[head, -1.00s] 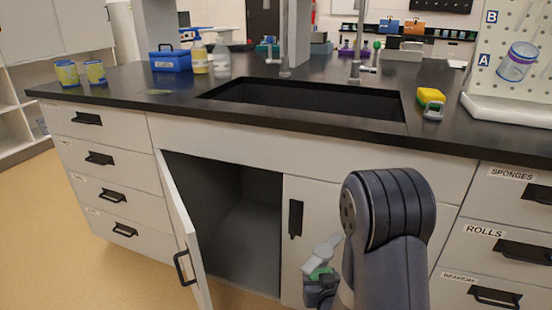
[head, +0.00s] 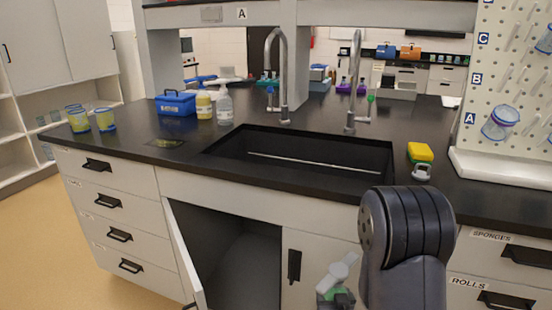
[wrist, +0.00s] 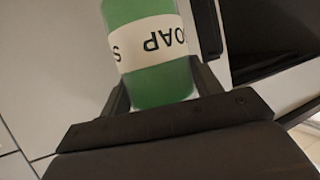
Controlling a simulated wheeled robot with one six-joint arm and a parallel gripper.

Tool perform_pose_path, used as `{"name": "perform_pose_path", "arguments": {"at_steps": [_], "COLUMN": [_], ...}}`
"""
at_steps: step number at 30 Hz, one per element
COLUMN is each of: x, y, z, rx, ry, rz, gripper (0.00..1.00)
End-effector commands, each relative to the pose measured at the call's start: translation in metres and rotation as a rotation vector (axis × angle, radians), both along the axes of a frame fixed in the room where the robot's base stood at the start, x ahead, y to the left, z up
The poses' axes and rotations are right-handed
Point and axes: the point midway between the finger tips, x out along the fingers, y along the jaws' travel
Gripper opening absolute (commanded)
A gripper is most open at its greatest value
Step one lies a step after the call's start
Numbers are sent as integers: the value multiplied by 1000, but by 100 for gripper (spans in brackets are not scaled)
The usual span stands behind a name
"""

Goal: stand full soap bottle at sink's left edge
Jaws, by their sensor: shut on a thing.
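My gripper (wrist: 163,88) is shut on a green soap bottle (wrist: 142,14) with a white label, whose letters read upside down in the wrist view. The green fills all of the bottle that shows; its far end is cut off. In the head view my gripper (head: 336,301) is low, in front of the cabinet, mostly cut off by the frame. A grey piece (head: 340,270) shows above a bit of green there. The black sink (head: 340,150) is set in the dark counter, above and beyond my gripper. The counter at the sink's left edge (head: 203,147) is bare.
A yellow bottle (head: 204,106), a clear bottle (head: 224,106) and a blue box (head: 175,104) stand behind and left of the sink. Two tall taps (head: 284,85) rise behind it. A sponge (head: 420,152) lies to its right. A cabinet door (head: 184,250) hangs open below.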

Motion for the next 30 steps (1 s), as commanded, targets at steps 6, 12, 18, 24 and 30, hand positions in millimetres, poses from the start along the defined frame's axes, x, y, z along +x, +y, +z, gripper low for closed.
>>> {"name": "perform_pose_path", "arguments": {"at_steps": [6, 12, 18, 24, 30], "x": [-2, -4, -7, -11, -15], "y": [0, 0, 0, 0, 0], "z": [41, 68, 96, 123, 148], "rx": [0, 0, 0, 0, 0], "ry": [-1, -1, -1, -1, -2], "rz": [0, 0, 0, 0, 0], "gripper": [20, 20, 20, 20, 20]}}
